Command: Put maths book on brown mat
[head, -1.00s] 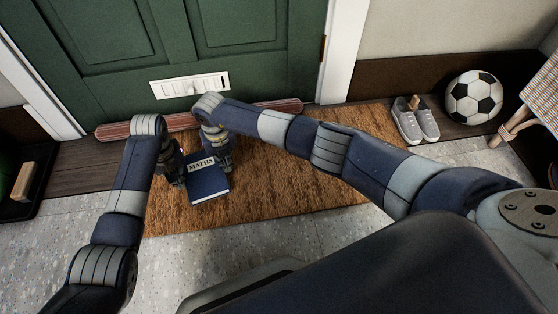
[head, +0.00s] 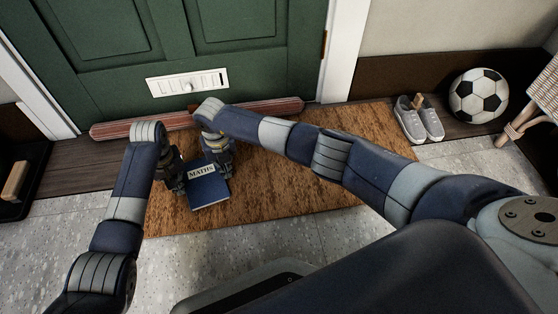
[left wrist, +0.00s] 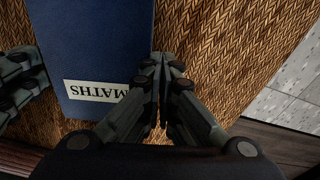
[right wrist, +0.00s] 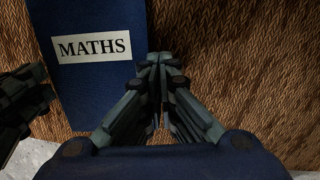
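The dark blue maths book (head: 208,191) with a white MATHS label is over the brown mat (head: 290,185), near its left end. I cannot tell whether it rests on the mat or is slightly above it. My left gripper (head: 177,180) is at the book's left side and my right gripper (head: 222,163) at its right side. In the left wrist view, the left gripper's fingers (left wrist: 162,65) are together beside the book (left wrist: 95,45). In the right wrist view, the right gripper's fingers (right wrist: 160,62) are together against or close beside the book's edge (right wrist: 95,85).
A green door (head: 190,40) with a reddish draught strip (head: 265,108) stands behind the mat. Grey shoes (head: 419,120) and a football (head: 478,95) are at the right. A black tray (head: 15,190) is at the far left. The mat's right part is clear.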

